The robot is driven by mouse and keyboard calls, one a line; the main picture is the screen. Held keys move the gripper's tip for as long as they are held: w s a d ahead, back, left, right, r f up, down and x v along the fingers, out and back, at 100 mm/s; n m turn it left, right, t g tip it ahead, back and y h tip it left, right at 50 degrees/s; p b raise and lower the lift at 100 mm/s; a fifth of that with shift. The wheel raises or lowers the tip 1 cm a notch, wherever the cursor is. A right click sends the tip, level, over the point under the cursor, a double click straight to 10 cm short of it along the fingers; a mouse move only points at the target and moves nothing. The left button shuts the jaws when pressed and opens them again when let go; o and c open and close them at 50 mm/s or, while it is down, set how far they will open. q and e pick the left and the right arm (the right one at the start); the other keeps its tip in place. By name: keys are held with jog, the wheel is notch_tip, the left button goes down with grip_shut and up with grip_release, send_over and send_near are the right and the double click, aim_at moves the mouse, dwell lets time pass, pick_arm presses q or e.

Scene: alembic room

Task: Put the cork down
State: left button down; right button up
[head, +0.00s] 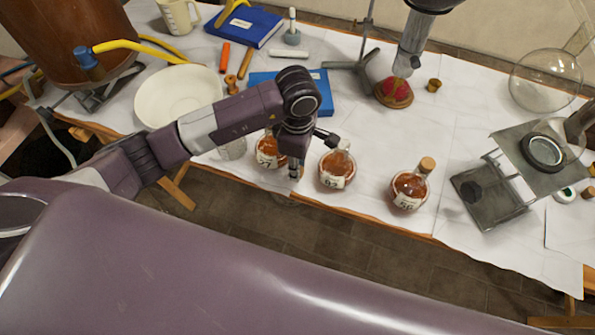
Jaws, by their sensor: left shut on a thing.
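My left gripper (295,172) hangs pointing down at the table's front edge, between the left flask (267,150) and the middle flask (336,169). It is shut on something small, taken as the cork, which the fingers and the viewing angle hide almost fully. The middle flask's neck shows no clear cork. The left flask's top is hidden behind my gripper. Another small cork-coloured piece (433,85) stands at the back.
The white-covered table (455,125) has clear room behind the right flask. A metal stand (490,190) is at the right, near a glass globe (546,80). A white bowl (178,96) and a blue book (318,98) lie behind my left arm.

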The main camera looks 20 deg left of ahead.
pick_arm(q)
notch_tip(320, 180, down, 4)
jog(key=shift+r+p, duration=0.25)
jog(key=shift+p, duration=0.05)
jog(key=shift+f, duration=0.25)
jog(key=c, duration=1.7)
grip_release()
jog(key=shift+r, duration=0.1)
